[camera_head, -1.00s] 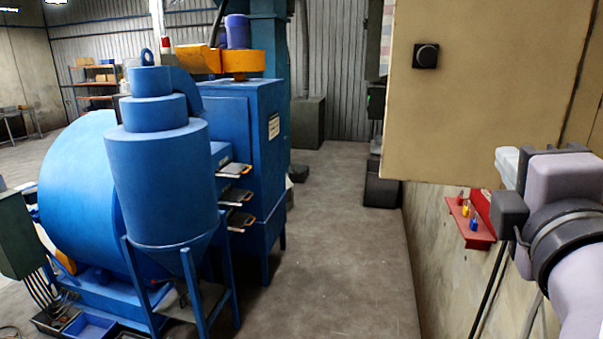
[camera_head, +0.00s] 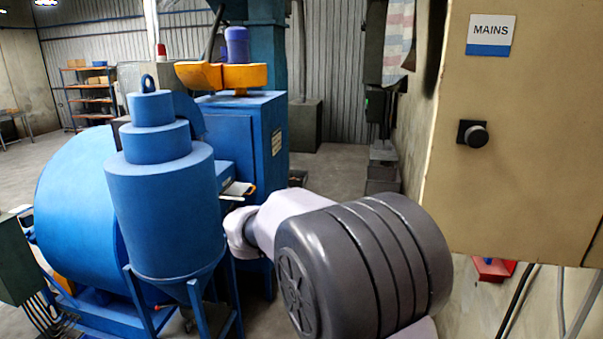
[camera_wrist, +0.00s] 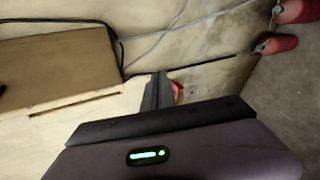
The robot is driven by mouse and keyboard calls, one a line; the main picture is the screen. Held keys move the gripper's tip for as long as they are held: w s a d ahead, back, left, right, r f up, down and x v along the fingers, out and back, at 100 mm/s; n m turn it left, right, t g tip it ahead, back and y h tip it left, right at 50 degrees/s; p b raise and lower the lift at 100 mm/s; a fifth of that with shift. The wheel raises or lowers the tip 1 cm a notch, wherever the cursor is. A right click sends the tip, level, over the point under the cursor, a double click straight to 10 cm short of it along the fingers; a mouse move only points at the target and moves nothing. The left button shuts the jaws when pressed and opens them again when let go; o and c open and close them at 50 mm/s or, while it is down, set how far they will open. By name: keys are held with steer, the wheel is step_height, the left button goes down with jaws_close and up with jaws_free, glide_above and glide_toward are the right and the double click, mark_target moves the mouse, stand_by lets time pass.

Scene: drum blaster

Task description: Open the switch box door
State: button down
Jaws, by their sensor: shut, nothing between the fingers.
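The beige switch box (camera_head: 530,180) is at the right of the head view. Its front carries a white and blue MAINS label (camera_head: 490,35) and a black round knob (camera_head: 473,133) near the left edge. The door looks closed; no opening shows. In the wrist view a beige box (camera_wrist: 60,65), likely the switch box, is at the upper left. My gripper (camera_wrist: 158,92) shows in the wrist view as dark fingers close together, empty, to the right of the box and apart from it. In the head view my arm hides the gripper.
A large blue machine (camera_head: 165,200) fills the left of the head view. Red cylinders (camera_wrist: 275,44) stand at the upper right of the wrist view.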

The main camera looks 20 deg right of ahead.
steer(key=w+r+m+h+p, duration=0.1)
steer(key=w+r+h+p, duration=0.4)
steer(key=w+r, duration=0.25)
steer(key=s+d+p, duration=0.1)
steer(key=s+d, duration=0.4)
steer(key=d, duration=0.1)
steer(key=shift+d+f+p, duration=0.3)
steer(key=shift+f+p, duration=0.1)
steer(key=shift+f, duration=0.05)
steer(key=shift+s, duration=0.1)
